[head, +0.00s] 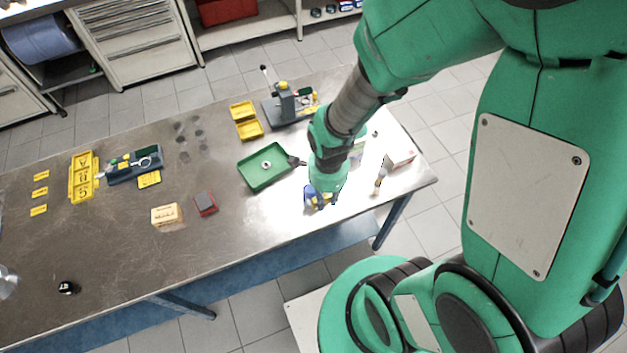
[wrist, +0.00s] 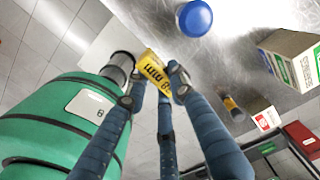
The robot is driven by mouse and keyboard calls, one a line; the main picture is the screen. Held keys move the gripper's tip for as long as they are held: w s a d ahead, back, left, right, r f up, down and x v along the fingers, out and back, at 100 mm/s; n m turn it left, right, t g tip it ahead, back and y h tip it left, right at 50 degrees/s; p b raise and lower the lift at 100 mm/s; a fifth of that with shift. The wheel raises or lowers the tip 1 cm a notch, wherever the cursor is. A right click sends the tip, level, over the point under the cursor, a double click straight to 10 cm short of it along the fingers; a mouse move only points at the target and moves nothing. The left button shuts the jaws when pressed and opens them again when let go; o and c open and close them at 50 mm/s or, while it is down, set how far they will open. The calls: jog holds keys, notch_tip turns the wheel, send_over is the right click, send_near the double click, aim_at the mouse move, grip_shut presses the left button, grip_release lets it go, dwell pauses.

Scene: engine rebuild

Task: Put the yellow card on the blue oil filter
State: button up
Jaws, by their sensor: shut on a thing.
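The yellow card (wrist: 153,70), with black lettering, is pinched between the fingertips of my gripper (wrist: 155,88) in the wrist view. The blue oil filter (wrist: 196,18) shows as a round blue top at the upper edge of the wrist view, apart from the card and up and right of it. In the head view my gripper (head: 322,200) is over the table's front right part. The filter (head: 308,194) is partly hidden just left of the gripper there. How high the card is above the table is hard to tell.
A green tray (head: 251,178) lies left of my arm. A white and green box (wrist: 290,55) and a small bottle (wrist: 232,105) stand right of the filter in the wrist view. A red-and-grey block (head: 205,203) and a cream box (head: 165,215) are farther left.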

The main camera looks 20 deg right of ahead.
jog(key=w, duration=0.8)
jog(key=shift+w+f, duration=0.2)
jog(key=shift+f, duration=0.2)
jog(key=shift+f, duration=1.75)
jog(key=shift+f, duration=0.15)
jog(key=o, duration=1.1)
jog(key=shift+c, duration=0.2)
notch_tip(320, 180, up, 12)
jog(key=shift+r+p, duration=0.2)
jog(key=shift+p, duration=0.15)
